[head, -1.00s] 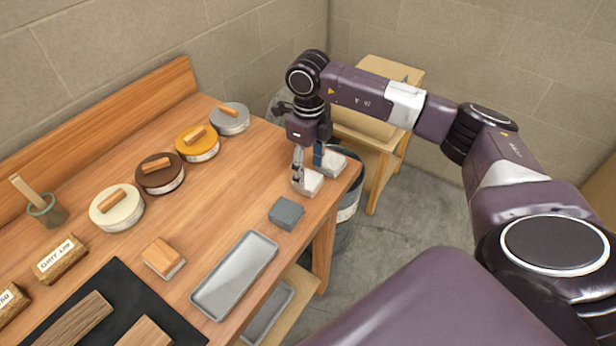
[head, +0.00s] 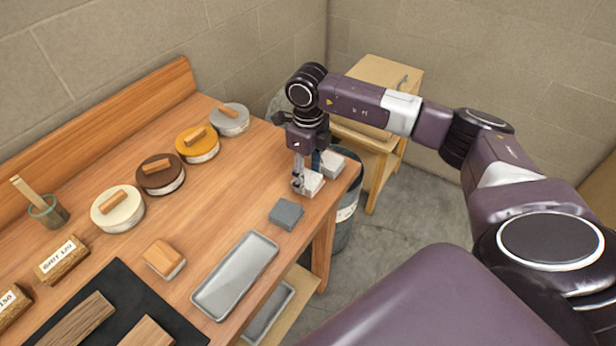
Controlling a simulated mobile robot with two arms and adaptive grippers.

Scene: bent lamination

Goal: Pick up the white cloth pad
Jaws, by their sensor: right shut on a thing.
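Two small white pads sit near the right end of the wooden bench. My right gripper (head: 307,170) points down over the nearer white pad (head: 313,183), with its fingers closed on it. The fingers hide part of that pad. I cannot tell whether it is clear of the bench top. The other white pad (head: 331,163) lies just behind, close to the far finger. My left gripper is not in view.
A grey block (head: 286,214) and a grey metal tray (head: 235,276) lie nearer on the bench (head: 215,215). Several round lidded tins line the back, among them a grey one (head: 231,119). A bin (head: 345,215) stands beyond the bench's right edge.

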